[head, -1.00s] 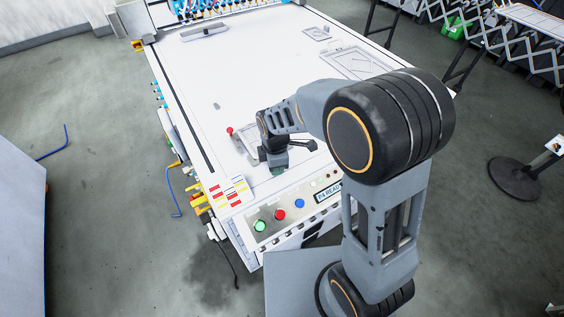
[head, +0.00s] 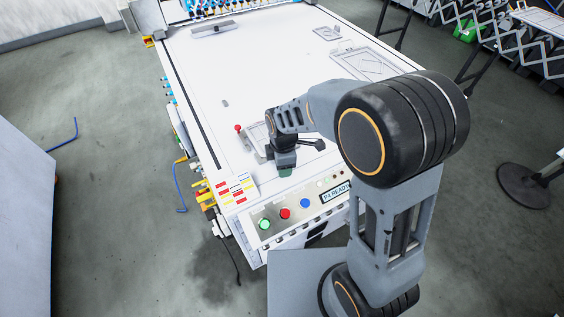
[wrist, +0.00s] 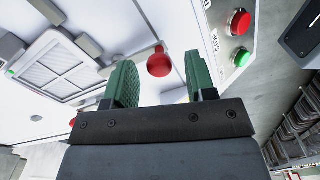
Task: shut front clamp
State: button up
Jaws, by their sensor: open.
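My gripper (head: 286,171) is low over the front edge of the white table, just behind the button panel. In the wrist view its two green fingers are apart. The front clamp's red ball knob (wrist: 160,64) shows between the fingertips; I see no contact with either finger. The rest of this clamp is mostly out of sight, and in the head view my gripper hides it. A second red knob (head: 238,128) stands farther back on the left, beside the framed plate (head: 255,138); it shows partly at the wrist view's left (wrist: 73,122).
The button panel (head: 268,212) with green, red and blue buttons lies along the front edge. The framed plate is also in the wrist view (wrist: 62,65). A grey bar (head: 212,28) lies at the back. The middle of the white table top (head: 270,70) is clear.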

jog(key=shift+r, duration=0.1)
notch_tip(320, 180, up, 14)
jog(key=shift+f, duration=0.2)
dwell(0.8)
jog(key=s+d+m+t, duration=0.4)
jog(key=s+d+m, duration=0.6)
jog(key=m, duration=1)
jog(key=d, duration=0.4)
jog(key=shift+s+d, duration=0.15)
jog(key=shift+d, duration=0.15)
